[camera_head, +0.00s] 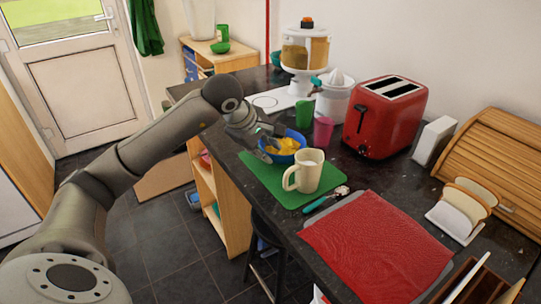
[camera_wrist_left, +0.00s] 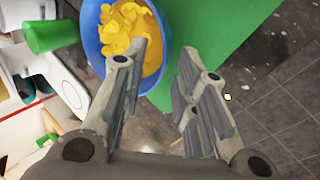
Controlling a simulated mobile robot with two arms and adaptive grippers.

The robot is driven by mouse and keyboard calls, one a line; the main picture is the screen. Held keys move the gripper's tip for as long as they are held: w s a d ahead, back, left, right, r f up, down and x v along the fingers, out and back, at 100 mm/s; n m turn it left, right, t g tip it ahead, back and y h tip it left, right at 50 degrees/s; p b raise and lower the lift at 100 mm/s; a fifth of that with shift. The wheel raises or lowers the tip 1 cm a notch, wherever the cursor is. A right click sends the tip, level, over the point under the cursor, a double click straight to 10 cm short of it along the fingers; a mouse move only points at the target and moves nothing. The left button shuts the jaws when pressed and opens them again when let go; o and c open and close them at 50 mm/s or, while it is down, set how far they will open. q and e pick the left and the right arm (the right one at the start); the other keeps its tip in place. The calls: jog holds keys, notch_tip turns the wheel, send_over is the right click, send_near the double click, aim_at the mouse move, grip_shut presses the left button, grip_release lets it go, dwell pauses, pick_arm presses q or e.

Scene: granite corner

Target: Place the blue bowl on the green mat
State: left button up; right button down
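The blue bowl (camera_head: 283,157), full of yellow chips or similar pieces, is at the far end of the green mat (camera_head: 262,178), behind a cream mug. In the left wrist view the bowl (camera_wrist_left: 90,38) overlaps the edge of the mat (camera_wrist_left: 215,40); how much of its base rests on the mat is hidden. My left gripper (camera_head: 266,140) is at the bowl's left side. In the left wrist view its fingers (camera_wrist_left: 163,52) are apart, with the bowl's rim appearing between the tips. Contact cannot be told. My right gripper is not in view.
The cream mug (camera_head: 305,172) stands on the mat in front of the bowl. Green (camera_head: 304,112) and pink (camera_head: 323,132) cups and a juicer (camera_head: 333,100) are behind. A red toaster (camera_head: 385,118) is to the right, a red cloth (camera_head: 375,245) in front.

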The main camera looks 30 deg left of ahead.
pick_arm(q)
jog(key=v, duration=0.7)
dwell(0.8)
